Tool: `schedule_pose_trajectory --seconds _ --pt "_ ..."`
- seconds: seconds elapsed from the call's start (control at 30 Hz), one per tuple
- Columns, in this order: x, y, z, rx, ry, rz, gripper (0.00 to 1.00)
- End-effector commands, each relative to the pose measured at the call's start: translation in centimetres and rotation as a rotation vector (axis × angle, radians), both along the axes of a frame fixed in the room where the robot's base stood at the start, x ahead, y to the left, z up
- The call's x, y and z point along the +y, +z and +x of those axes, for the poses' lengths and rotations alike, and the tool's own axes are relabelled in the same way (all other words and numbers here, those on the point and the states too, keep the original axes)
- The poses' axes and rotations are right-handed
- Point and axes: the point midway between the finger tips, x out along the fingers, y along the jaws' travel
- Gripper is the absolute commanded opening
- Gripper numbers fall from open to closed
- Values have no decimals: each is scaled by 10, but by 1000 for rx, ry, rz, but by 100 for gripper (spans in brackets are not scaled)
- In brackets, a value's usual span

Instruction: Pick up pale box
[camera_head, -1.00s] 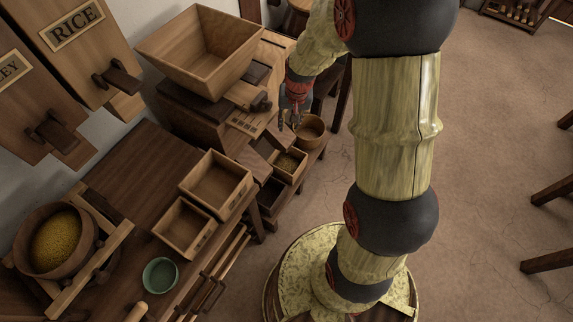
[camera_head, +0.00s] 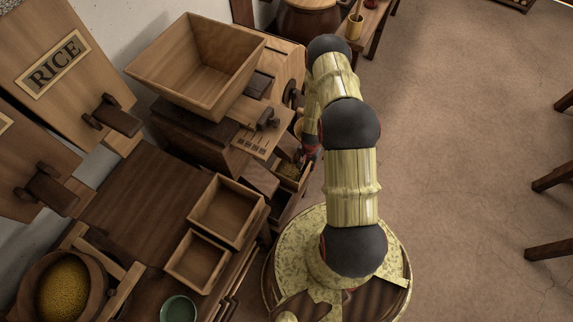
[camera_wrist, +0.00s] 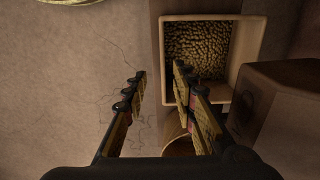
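A pale wooden box (camera_wrist: 249,48) with brown grain in it shows at the top of the wrist view. In the head view a grain-filled box (camera_head: 294,178) sits low beside the mill, partly hidden; it looks like the same one. My gripper (camera_wrist: 160,72) is open and empty. In the wrist view its right finger overlaps the box's left side and its left finger is over the floor, so the left wall lies between them. I cannot tell the height gap. In the head view my arm mostly hides the gripper.
A dark wooden block (camera_wrist: 285,105) stands close right of the box. A curved pale vessel (camera_wrist: 180,146) shows below it. Two empty wooden boxes (camera_head: 246,232) (camera_head: 197,283), a green bowl (camera_head: 179,309) and a hopper (camera_head: 160,84) are on the left.

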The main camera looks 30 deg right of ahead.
Motion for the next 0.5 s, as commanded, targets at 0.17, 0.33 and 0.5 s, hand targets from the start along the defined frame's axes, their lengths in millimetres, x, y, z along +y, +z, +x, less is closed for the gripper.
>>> schedule_pose_trajectory --seconds 0.17,0.33,0.5 --pt "0 -21 -1 1 -3 -1 27" --pt "0 -33 0 1 -2 -1 27" --pt "0 -55 3 1 -1 -1 27"
